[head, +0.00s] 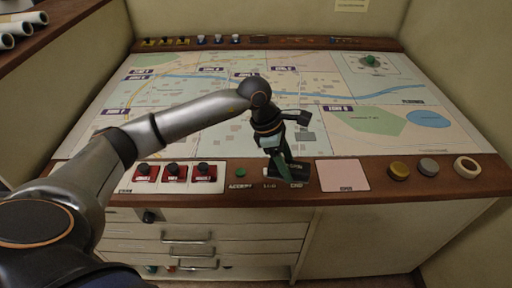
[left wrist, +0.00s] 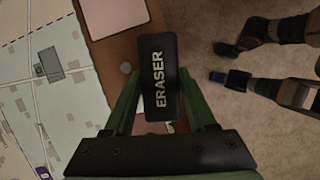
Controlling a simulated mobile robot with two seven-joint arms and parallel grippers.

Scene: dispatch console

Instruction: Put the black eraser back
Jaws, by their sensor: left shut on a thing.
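My left gripper (head: 278,158) reaches over the front right-of-centre part of the console. It is shut on the black eraser (head: 294,171). In the left wrist view the eraser (left wrist: 158,75) is a black block with white "ERASER" lettering, between the two green fingers (left wrist: 158,105). In that view it appears over the console's wooden front edge, with floor to its right. Whether it touches the ledge I cannot tell. My right gripper cannot be made out in either view.
A pink square pad (head: 343,175) lies right of the eraser on the wooden front ledge (head: 235,188). Red switches (head: 174,172) and a green button (head: 240,172) are on the left. The map board (head: 200,75) fills the desk behind.

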